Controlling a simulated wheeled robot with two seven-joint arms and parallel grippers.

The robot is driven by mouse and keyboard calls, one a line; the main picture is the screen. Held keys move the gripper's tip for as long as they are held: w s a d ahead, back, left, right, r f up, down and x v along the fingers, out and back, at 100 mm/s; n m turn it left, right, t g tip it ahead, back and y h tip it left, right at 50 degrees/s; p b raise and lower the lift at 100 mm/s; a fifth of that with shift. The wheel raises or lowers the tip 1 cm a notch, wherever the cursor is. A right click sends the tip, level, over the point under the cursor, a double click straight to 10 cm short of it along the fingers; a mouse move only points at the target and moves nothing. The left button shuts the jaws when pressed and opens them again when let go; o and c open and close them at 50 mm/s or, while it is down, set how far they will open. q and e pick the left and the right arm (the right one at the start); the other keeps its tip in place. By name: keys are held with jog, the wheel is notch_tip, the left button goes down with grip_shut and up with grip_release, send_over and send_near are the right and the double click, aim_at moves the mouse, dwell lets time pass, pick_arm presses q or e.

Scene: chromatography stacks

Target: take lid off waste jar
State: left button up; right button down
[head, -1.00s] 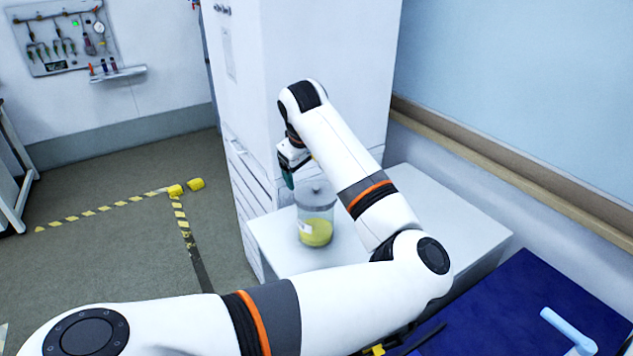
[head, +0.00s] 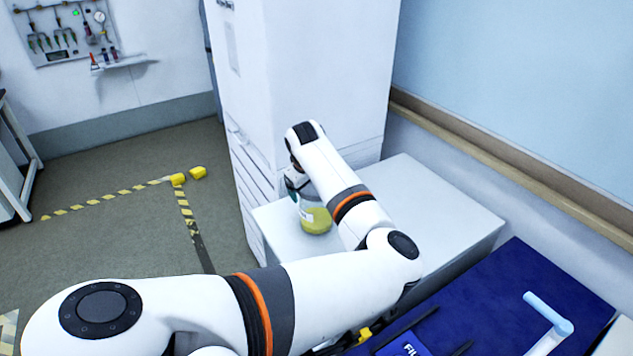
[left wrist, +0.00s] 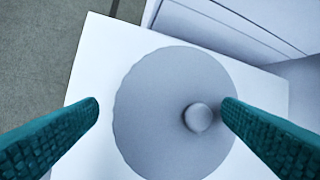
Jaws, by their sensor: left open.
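The waste jar (head: 315,220) is clear with yellow contents and a pale label, and stands on a white cabinet top. In the left wrist view its round grey lid (left wrist: 165,120) is seen from above, on the jar, with a small round knob (left wrist: 198,117). My left gripper (left wrist: 160,105) is open above the lid. Its teal fingers are on either side, with the knob between them but close to the right finger; I cannot tell whether they touch. In the head view the gripper (head: 297,190) partly hides the lid. My right gripper is not in view.
A tall white cabinet (head: 310,80) stands right behind the jar. The white top (head: 440,205) is clear to the right of my arm. A blue surface (head: 560,290) with a light-blue handled item (head: 548,318) lies at front right.

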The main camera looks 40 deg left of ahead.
aim_at(309, 188)
pick_arm(q)
jog(key=shift+c, duration=0.6)
jog(key=shift+d, duration=0.1)
jog(key=c, duration=0.9)
jog(key=shift+c, duration=0.2)
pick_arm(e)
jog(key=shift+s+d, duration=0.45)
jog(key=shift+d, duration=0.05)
pick_arm(q)
jog(key=shift+r, duration=0.25)
notch_tip(309, 188, up, 10)
jog(key=b, duration=0.2)
jog(key=shift+f, duration=0.25)
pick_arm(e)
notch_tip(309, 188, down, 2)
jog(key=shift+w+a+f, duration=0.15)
